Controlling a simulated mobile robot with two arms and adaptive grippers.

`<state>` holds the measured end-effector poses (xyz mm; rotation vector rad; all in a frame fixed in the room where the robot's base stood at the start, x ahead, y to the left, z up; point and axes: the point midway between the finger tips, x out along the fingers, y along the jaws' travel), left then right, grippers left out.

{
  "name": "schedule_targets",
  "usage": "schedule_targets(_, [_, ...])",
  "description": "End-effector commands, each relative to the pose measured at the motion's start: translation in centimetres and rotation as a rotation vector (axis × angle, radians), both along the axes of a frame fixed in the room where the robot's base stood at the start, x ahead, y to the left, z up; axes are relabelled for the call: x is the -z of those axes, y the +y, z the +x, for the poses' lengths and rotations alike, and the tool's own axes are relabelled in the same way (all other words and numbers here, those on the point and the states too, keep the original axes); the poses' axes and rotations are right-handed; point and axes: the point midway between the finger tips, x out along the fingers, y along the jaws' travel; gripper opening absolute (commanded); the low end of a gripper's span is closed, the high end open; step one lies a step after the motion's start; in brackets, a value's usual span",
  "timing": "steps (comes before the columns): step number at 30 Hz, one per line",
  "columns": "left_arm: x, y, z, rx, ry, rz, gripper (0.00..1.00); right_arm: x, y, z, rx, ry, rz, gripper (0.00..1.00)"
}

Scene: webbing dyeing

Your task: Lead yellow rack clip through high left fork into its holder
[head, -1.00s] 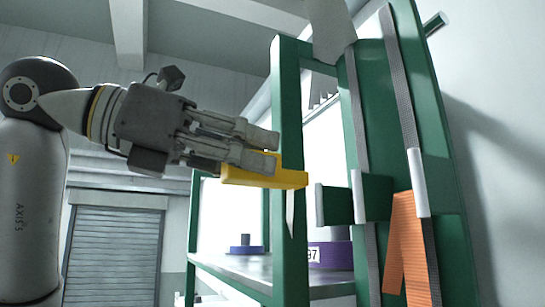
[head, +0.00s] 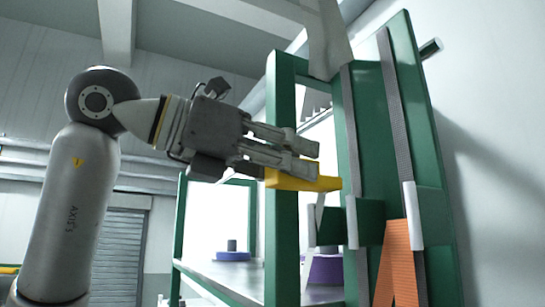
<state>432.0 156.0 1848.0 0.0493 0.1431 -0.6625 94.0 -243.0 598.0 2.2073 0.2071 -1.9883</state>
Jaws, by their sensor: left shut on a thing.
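My left gripper (head: 312,158) comes in from the left, with its fingers shut on the yellow rack clip (head: 305,180). The clip is a flat yellow bar, held roughly level in front of the green rack's left post, its right end near the grey webbing strip. Its far side is hidden by the fingers. Below and right of it, a green fork (head: 370,222) with pale prongs sticks out from the rack. A pale pointed strip hangs under the clip's right end. I cannot tell which part is the holder. My right gripper is not in view.
The tall green rack panel (head: 435,185) carries two grey webbing strips (head: 352,120). Orange webbing (head: 398,265) hangs at lower right. A shelf (head: 225,275) behind holds a blue spool (head: 232,254) and a purple spool (head: 325,270).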

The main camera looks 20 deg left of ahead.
Motion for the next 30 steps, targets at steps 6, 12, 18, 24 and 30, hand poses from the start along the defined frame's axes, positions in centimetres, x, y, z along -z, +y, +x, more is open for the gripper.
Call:
schedule_targets(6, [-0.2, -1.3, 1.6, 0.001, 0.0, 0.001, 0.07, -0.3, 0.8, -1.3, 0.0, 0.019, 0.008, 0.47])
schedule_targets(12, [-0.1, -2.3, 3.0, 0.001, 0.0, 0.001, 0.07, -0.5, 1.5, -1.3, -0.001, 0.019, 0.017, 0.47])
schedule_targets(18, [2.1, -2.1, 2.8, -0.001, -0.001, 0.0, 0.07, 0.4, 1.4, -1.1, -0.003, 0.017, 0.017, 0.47])
schedule_targets(24, [4.1, -2.2, 2.8, 0.0, -0.001, 0.0, 0.07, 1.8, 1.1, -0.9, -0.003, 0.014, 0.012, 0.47])
schedule_targets(30, [5.9, -2.2, 2.8, 0.0, -0.001, -0.001, 0.07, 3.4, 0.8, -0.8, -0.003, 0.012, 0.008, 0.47])
